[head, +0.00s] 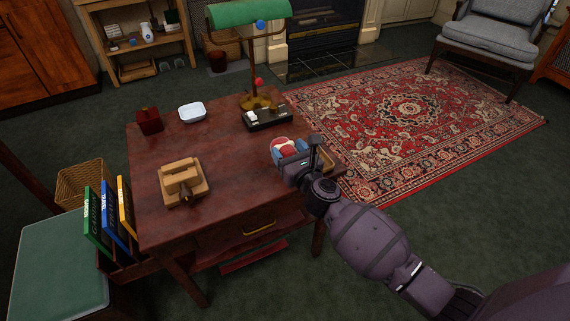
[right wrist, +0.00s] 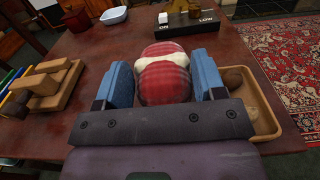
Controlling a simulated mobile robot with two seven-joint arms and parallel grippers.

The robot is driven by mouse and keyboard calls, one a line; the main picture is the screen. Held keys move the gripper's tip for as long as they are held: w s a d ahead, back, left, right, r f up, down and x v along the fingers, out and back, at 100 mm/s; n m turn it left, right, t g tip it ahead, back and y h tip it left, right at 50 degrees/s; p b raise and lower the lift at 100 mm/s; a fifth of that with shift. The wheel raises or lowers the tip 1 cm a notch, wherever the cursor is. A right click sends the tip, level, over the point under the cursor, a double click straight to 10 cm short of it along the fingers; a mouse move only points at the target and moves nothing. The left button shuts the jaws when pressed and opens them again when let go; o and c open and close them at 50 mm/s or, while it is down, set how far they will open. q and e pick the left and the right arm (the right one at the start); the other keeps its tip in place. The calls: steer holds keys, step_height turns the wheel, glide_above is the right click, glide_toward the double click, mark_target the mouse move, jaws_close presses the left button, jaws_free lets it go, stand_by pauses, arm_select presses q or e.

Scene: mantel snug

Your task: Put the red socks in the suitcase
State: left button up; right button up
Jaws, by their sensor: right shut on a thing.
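The red socks (head: 284,147) are a rolled red plaid bundle with a pale band, at the right side of the desk. They also show in the right wrist view (right wrist: 165,80), between the blue finger pads of my right gripper (right wrist: 166,85). My right gripper (head: 290,155) is shut on the socks. I cannot tell whether they touch the desk top. I see no suitcase in either view. My left gripper is not in view.
The desk (head: 225,150) holds a wooden block object (head: 182,182), a white dish (head: 192,113), a dark red box (head: 149,121) and a green-shaded lamp (head: 248,12). A wooden tray (right wrist: 268,125) lies right of my gripper. The desk's middle is clear.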

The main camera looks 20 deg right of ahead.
step_height(320, 180, down, 4)
steer(key=shift+s+f+b, duration=0.1)
steer(key=shift+f+b, duration=0.05)
steer(key=shift+b, duration=1.05)
steer(key=shift+f, duration=0.35)
steer(key=shift+r+b, duration=0.1)
steer(key=shift+b, duration=0.2)
steer(key=shift+r, duration=0.3)
steer(key=shift+f, duration=0.2)
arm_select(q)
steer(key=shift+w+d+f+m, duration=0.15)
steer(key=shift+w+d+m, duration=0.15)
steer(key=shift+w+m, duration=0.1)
arm_select(e)
steer(key=o, duration=0.9)
